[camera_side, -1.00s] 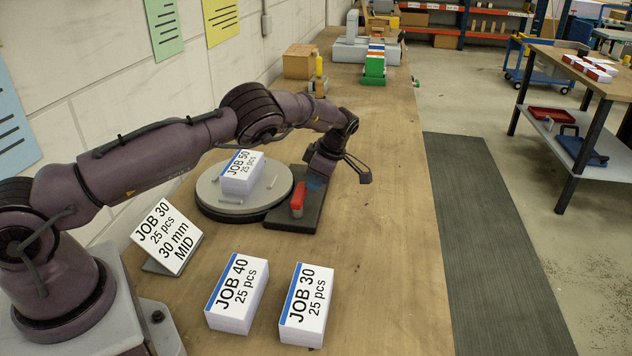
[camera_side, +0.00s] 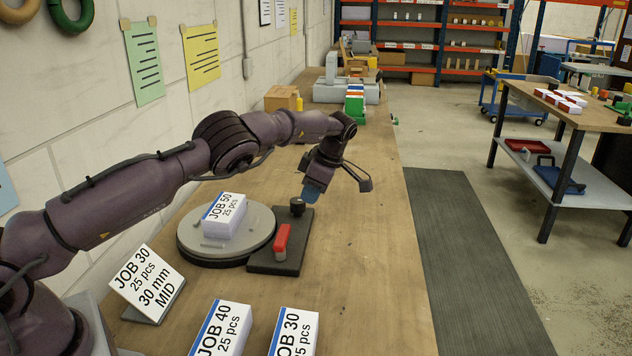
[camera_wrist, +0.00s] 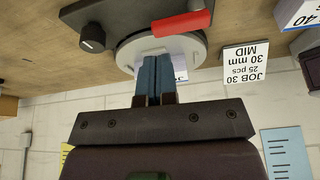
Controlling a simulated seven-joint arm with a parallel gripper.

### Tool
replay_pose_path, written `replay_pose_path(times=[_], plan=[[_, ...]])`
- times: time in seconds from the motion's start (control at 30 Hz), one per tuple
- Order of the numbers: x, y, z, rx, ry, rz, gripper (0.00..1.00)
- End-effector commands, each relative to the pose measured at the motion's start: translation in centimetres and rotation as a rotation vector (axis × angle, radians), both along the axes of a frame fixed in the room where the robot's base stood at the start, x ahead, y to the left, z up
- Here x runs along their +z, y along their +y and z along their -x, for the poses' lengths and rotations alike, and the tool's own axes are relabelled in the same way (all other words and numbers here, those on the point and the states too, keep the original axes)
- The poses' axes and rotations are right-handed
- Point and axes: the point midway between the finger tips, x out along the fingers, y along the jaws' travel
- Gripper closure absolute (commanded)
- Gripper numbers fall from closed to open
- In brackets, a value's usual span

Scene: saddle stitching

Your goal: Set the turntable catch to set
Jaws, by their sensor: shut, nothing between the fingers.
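The round grey turntable (camera_side: 195,247) carries a white block of cards labelled JOB 50 (camera_side: 227,214). A dark base plate (camera_side: 262,264) sits against its right side, with a red lever (camera_side: 283,242) and a black knob (camera_side: 297,206) on it. I cannot read any set mark, so which part is the catch is unclear. My gripper (camera_side: 311,194) has its blue fingers closed and empty, above the plate's far end near the knob. In the wrist view, the fingers (camera_wrist: 155,75) overlap the turntable (camera_wrist: 128,53); the red lever (camera_wrist: 182,24) and knob (camera_wrist: 92,38) show beyond.
A JOB 30, 30 mm, MID sign (camera_side: 148,283) stands left of the plate. A wall runs along the left. The bench right of the plate is clear.

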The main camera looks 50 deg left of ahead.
Motion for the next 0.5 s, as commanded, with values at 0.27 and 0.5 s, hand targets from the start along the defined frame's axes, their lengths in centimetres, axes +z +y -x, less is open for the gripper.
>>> replay_pose_path(times=[0.27,0.5], plan=[[3.3,-0.9,-0.8,0.0,0.0,0.0,1.0],[3.6,-1.1,-0.9,0.001,0.001,0.0,1.0]])
